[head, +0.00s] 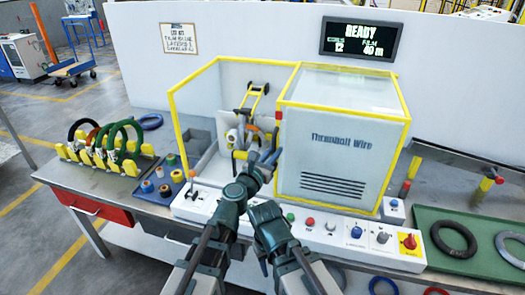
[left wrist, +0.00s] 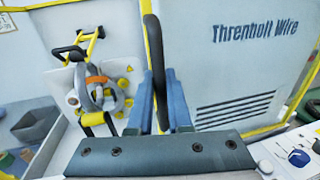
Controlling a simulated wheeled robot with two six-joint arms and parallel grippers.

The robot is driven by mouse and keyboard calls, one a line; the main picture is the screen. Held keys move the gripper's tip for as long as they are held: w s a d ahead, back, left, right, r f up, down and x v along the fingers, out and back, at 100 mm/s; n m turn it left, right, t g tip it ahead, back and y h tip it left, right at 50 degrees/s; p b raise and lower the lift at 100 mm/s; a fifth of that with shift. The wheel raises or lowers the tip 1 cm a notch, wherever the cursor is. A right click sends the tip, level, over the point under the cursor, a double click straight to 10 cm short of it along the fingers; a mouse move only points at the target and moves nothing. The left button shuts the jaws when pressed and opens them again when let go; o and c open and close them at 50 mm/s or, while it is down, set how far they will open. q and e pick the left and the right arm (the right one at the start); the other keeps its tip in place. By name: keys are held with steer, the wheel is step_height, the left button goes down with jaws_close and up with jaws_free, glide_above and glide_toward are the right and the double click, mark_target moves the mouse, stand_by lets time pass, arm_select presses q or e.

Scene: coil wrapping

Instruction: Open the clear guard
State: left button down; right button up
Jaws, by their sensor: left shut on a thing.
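The clear guard (head: 197,82) has a yellow frame and stands over the left bay of the white wrapping machine. How far open it is I cannot tell. In the left wrist view a black upright handle (left wrist: 154,45) runs beside a yellow frame edge. My left gripper (head: 266,158) is shut on this handle, and its blue fingers show in the left wrist view (left wrist: 160,98). Behind it in the bay is a wrapping head (left wrist: 98,92) with grey and orange rings, a black roller and yellow knobs.
The fixed housing (head: 335,150) marked "Threnbolt Wire" stands right of the bay. A control panel (head: 310,222) with buttons runs along the front.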

arm_select(q)
steer(key=shift+d, duration=0.15)
steer(key=c, duration=0.8)
jaws_free()
steer(key=shift+c, duration=0.2)
